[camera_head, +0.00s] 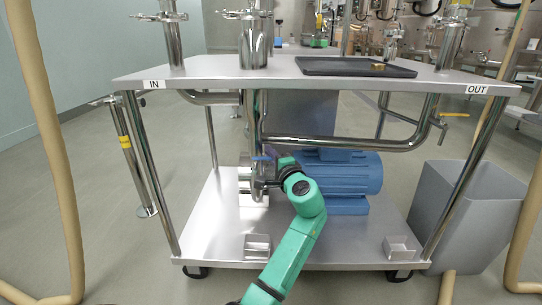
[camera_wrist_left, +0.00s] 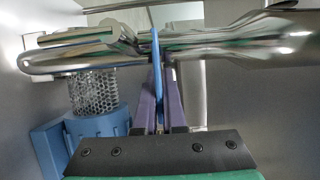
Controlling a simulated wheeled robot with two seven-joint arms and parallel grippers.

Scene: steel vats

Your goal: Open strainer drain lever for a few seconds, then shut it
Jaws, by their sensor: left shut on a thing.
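The drain lever is a thin blue handle (camera_head: 261,158) low on the vertical steel pipe (camera_head: 254,122) under the cart top. My left gripper (camera_head: 264,171) reaches it from the green arm. In the left wrist view the blue lever (camera_wrist_left: 156,55) stands edge-on between the two purple fingers of my left gripper (camera_wrist_left: 157,98). The fingers are shut on it. The steel pipe (camera_wrist_left: 235,42) runs across just behind the lever. The lever's joint with the valve is partly hidden. My right gripper is not in view.
A blue motor (camera_head: 345,175) sits right of the gripper on the cart's lower shelf (camera_head: 210,225). The horizontal pipe (camera_head: 345,143) and cart top (camera_head: 220,75) lie above. A grey bin (camera_head: 470,215) stands right of the cart. Hoses (camera_head: 60,170) hang at both sides.

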